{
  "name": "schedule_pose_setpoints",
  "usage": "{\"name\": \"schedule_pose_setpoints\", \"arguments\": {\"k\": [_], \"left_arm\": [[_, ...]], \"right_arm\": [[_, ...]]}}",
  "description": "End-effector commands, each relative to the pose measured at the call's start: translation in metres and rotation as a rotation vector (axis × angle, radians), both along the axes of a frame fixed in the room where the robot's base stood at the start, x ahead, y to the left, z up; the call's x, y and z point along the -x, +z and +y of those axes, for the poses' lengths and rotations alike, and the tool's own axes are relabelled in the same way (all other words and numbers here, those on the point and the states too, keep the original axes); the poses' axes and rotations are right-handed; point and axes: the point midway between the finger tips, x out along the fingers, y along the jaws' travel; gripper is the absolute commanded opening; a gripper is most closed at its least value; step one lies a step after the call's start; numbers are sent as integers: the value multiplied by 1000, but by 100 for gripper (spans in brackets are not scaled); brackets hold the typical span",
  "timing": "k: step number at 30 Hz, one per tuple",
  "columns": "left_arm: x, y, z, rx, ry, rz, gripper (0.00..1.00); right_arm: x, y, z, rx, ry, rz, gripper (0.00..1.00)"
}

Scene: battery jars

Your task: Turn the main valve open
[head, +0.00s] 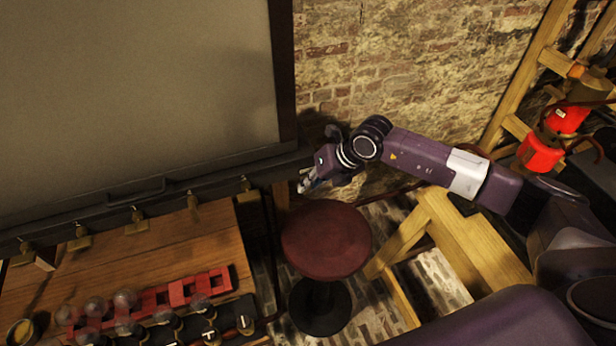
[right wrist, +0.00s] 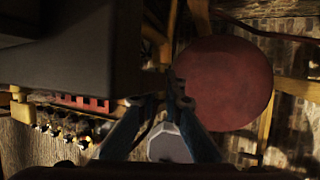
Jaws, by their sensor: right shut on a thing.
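My right gripper (head: 305,186) is at the right end of the dark ledge under the large grey panel, above and left of the round red stool. In the right wrist view its fingers (right wrist: 168,100) come together on a small dark piece (right wrist: 176,88), which appears to be the main valve's handle. The fingers and shadow hide most of that piece, so its turned position cannot be told. Several brass taps (head: 136,221) hang along the ledge to the left. My left gripper is not in view.
The red stool (head: 326,240) stands below my right gripper. A wooden table (head: 150,262) at lower left holds a red rack (head: 175,294) and several glass jars (head: 125,298). Wooden beams (head: 470,235) and red canisters (head: 541,152) are at the right. A brick wall (head: 400,60) stands behind.

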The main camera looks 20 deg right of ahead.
Motion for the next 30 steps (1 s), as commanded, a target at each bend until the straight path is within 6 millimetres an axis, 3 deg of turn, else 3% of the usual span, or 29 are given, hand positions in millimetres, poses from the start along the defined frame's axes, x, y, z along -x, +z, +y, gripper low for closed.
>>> {"name": "schedule_pose_setpoints", "arguments": {"k": [15, 30], "left_arm": [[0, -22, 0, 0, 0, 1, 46], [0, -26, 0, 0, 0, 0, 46]], "right_arm": [[-1, -2, 1, 353, 2, -17, 0], [0, -1, -1, 427, 0, -13, 0]]}}
